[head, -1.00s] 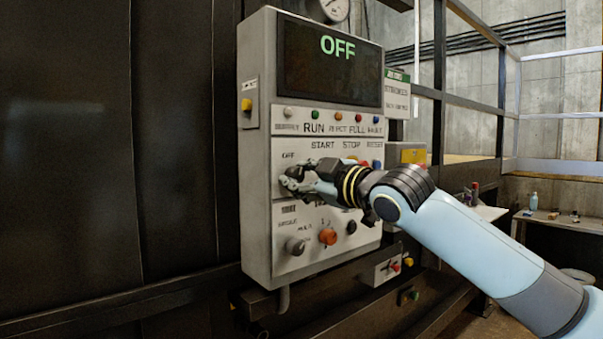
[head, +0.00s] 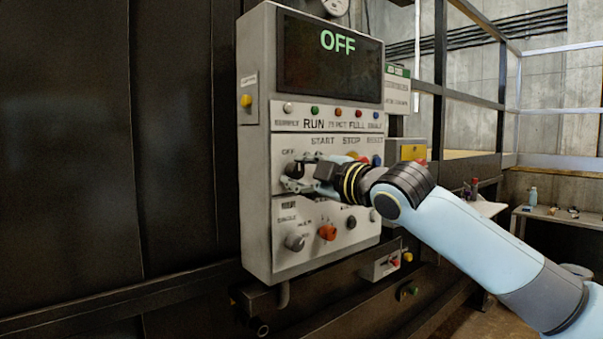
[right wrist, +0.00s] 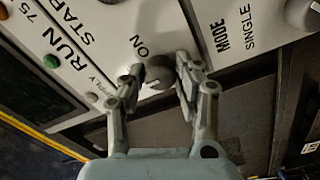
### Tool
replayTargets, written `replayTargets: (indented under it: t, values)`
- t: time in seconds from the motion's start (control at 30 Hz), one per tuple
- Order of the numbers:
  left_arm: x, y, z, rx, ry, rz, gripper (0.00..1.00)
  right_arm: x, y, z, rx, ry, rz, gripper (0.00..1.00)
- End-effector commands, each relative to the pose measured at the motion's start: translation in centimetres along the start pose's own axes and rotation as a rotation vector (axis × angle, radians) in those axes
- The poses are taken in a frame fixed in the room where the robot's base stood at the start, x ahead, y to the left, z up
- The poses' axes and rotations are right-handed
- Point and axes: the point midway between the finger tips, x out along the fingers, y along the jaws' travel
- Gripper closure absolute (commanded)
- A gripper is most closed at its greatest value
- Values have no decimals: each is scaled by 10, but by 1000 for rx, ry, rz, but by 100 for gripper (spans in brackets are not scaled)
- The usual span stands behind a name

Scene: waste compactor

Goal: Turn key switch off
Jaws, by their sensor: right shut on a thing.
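The control panel (head: 256,200) is a grey box with a dark screen (head: 330,62) that reads OFF in green. The key switch (head: 293,170) is a dark round knob beside an OFF label, partly hidden by my fingers. In the right wrist view the key switch (right wrist: 157,79) lies between the two fingertips, next to an ON label. My right gripper (head: 294,178) is shut on the key switch; it also shows in the right wrist view (right wrist: 162,72). My left gripper is not in view.
Below are a grey mode knob (head: 295,242), a red-orange knob (head: 327,233) and a black knob (head: 351,222). Indicator lamps line the strip under the screen. A yellow button (head: 246,101) sits on the panel's left side. Railings and a table (head: 560,217) stand at the right.

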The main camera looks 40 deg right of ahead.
Motion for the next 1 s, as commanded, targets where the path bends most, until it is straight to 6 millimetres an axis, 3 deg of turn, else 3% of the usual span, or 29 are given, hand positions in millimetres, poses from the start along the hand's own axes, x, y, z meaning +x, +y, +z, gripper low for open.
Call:
replayTargets:
  t: [0.07, 0.1, 0.27, 0.63, 1.0]
  values:
    - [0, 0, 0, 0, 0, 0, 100, 0, -1, 1, 0, -2, -3, 100]
    - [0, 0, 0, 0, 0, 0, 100, 0, -1, 1, 0, -2, -3, 67]
    - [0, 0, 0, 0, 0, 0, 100, 0, -1, 1, 1, -2, -2, 46]
    - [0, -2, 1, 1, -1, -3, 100, -6, 0, 1, -3, -3, -1, 45]
    - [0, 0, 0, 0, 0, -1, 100, -56, -2, 2, -9, -4, -5, 45]
